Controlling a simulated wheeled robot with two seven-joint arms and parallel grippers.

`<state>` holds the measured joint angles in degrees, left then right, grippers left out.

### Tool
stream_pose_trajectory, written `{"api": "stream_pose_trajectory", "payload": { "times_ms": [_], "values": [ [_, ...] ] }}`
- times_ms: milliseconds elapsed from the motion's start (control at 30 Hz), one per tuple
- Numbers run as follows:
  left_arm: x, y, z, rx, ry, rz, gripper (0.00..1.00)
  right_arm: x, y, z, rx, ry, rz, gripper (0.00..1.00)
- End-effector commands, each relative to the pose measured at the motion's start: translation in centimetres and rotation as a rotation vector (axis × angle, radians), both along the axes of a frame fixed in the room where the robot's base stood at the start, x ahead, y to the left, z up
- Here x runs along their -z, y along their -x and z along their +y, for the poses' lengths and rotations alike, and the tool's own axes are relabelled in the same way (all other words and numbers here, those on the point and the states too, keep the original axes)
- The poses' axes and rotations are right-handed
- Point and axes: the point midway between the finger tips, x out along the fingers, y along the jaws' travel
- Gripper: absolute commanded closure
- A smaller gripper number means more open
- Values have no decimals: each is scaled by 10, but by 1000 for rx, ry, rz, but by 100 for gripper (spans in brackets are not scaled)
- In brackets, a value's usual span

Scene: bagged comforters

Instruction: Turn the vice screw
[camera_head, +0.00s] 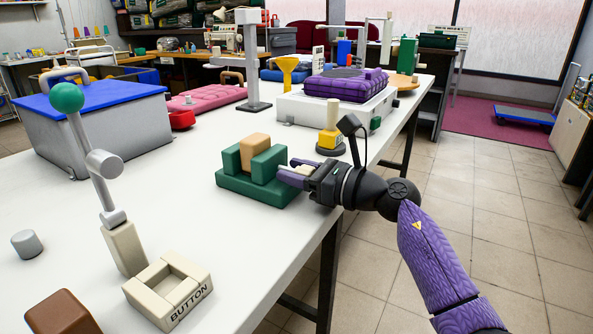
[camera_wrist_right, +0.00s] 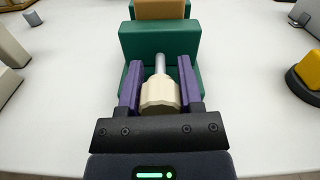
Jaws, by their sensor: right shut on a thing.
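The green vice (camera_head: 250,186) stands on the white table near its right edge, with a tan block (camera_head: 254,146) between its jaws. The vice also shows in the right wrist view (camera_wrist_right: 158,42). Its screw (camera_wrist_right: 160,64) is a grey rod ending in a cream knob (camera_wrist_right: 159,94). My right gripper (camera_head: 291,172) reaches in from the right, level with the screw. In the right wrist view its purple fingers (camera_wrist_right: 160,85) stand on both sides of the knob, shut on it. My left gripper is not in view.
A cream box marked BUTTON (camera_head: 168,289) and a lever with a green ball (camera_head: 67,98) stand at the left front. A yellow-topped knob on a dark base (camera_head: 330,139) is just behind my right gripper. A white tray with a purple bag (camera_head: 345,84) lies farther back.

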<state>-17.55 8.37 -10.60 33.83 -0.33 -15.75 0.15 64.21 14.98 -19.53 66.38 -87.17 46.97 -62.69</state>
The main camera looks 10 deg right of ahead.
Motion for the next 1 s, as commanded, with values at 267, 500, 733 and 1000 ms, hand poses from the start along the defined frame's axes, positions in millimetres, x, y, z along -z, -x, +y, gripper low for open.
{"api": "stream_pose_trajectory", "payload": {
  "times_ms": [267,500,733,1000],
  "values": [
    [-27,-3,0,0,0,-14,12,-7,0,-1,2,-168,235,100],
    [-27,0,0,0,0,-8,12,0,-1,-1,1,-221,303,100],
    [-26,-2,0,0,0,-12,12,0,-1,-1,1,-221,302,22],
    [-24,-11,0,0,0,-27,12,0,-1,-1,0,-219,302,19]
  ]
}}
